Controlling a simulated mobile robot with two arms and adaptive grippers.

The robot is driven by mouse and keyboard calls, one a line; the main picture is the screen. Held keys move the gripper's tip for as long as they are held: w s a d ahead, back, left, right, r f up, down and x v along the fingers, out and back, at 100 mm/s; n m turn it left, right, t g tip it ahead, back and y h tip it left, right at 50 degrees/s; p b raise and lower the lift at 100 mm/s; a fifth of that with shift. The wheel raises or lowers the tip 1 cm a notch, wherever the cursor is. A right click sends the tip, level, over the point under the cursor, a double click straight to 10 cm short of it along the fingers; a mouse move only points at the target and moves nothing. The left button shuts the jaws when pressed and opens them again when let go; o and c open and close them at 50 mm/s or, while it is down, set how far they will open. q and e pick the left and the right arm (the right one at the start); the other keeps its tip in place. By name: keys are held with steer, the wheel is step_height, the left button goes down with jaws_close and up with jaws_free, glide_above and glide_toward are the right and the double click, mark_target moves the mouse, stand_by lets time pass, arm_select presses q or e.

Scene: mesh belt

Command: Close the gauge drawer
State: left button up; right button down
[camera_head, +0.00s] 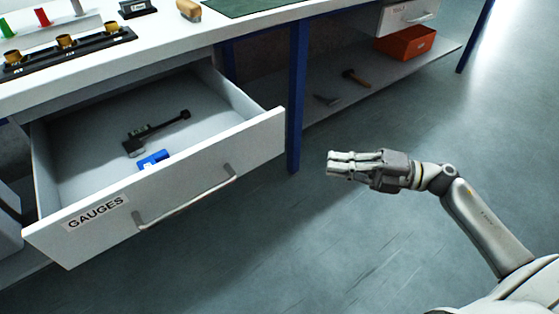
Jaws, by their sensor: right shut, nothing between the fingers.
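The gauge drawer (212,158) is pulled well out from under the workbench, its white front labelled "GAUGES". A grey bar handle (187,203) runs across the front. Inside lie a dark gauge tool (155,132) and a blue object (154,159). My right gripper (332,163) is shut and empty, to the right of the drawer front and apart from it, fingers pointing left. My left gripper is not in view.
The white workbench top (190,45) holds a black rack (66,50) with brass pieces. A blue bench leg (297,100) stands between drawer and gripper. An orange bin (405,43) and tools lie on the lower shelf (330,112). The floor around my right arm is clear.

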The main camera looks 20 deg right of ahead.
steer(key=a+n+g, duration=0.1)
glide_toward(255, 149)
steer(key=s+a, duration=0.2)
steer(key=a, duration=0.1)
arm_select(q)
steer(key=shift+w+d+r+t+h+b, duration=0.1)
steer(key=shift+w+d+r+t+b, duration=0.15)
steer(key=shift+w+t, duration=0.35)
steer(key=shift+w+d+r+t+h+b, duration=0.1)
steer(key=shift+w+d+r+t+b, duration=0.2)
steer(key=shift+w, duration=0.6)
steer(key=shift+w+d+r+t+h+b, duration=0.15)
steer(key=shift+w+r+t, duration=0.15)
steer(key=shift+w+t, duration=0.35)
arm_select(e)
steer(key=shift+w+a+f, duration=0.1)
steer(key=shift+w+a, duration=0.1)
steer(key=shift+w, duration=0.5)
steer(key=shift+w+a, duration=0.15)
steer(key=shift+w, duration=0.5)
steer(key=shift+w+a+f, duration=0.1)
steer(key=shift+w+a, duration=0.1)
steer(key=shift+w, duration=0.5)
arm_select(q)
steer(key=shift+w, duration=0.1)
arm_select(e)
steer(key=shift+r, duration=0.1)
